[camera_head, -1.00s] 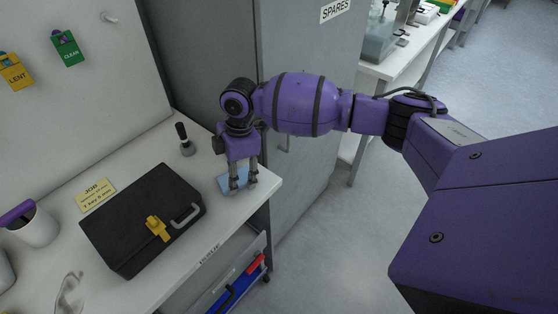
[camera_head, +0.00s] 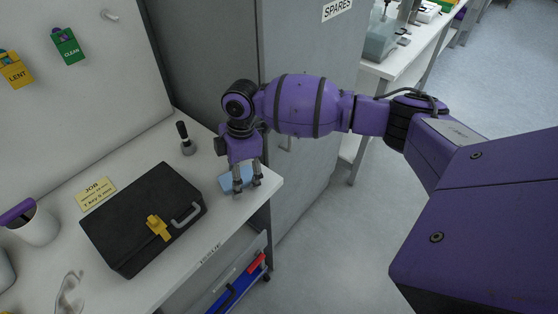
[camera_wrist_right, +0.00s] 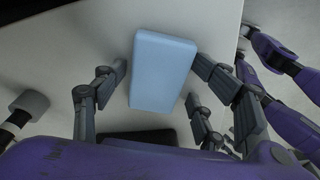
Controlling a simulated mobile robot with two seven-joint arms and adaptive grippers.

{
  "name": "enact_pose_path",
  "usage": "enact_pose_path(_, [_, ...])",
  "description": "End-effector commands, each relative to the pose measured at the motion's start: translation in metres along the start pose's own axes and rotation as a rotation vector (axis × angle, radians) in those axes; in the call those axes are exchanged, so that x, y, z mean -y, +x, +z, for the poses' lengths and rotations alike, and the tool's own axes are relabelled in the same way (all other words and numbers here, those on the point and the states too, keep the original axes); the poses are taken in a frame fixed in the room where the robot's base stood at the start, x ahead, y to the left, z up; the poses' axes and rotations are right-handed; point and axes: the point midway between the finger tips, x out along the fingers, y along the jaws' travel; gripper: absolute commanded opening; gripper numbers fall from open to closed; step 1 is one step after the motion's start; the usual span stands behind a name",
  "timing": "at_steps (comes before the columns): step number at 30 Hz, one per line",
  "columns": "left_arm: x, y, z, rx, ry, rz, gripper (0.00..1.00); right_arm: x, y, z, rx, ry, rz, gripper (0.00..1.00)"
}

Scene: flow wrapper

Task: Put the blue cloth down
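The blue cloth (camera_head: 227,184), a light-blue folded block, lies flat at the right end of the white worktop, near its corner. My right gripper (camera_head: 247,184) points down over it, its fingers partly covering it in the head view. The gripper is open. My left gripper is in neither view.
A black case (camera_head: 140,222) with a yellow latch stands left of the cloth on the worktop (camera_head: 200,226). A dark-handled stamp-like tool (camera_head: 185,140) stands behind. A grey cabinet (camera_head: 310,170) borders the worktop's right end. A white cup (camera_head: 38,230) is far left.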

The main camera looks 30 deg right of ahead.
Motion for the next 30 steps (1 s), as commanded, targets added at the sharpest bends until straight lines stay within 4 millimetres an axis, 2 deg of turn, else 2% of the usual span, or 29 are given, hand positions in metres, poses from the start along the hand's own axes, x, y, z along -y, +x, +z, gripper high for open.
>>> enact_pose_path(12, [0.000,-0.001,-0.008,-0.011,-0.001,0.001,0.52,-0.004,-0.089,-0.003,-0.004,-0.003,0.012,0.65])
enact_pose_path(16, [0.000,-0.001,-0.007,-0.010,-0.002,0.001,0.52,-0.003,-0.112,-0.004,-0.004,-0.004,0.012,0.65])
enact_pose_path(21, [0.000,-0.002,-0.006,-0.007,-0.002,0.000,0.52,-0.003,-0.128,-0.003,-0.004,-0.003,0.010,0.65])
enact_pose_path(30, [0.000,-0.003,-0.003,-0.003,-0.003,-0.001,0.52,-0.002,-0.132,-0.003,-0.004,-0.003,0.008,0.65])
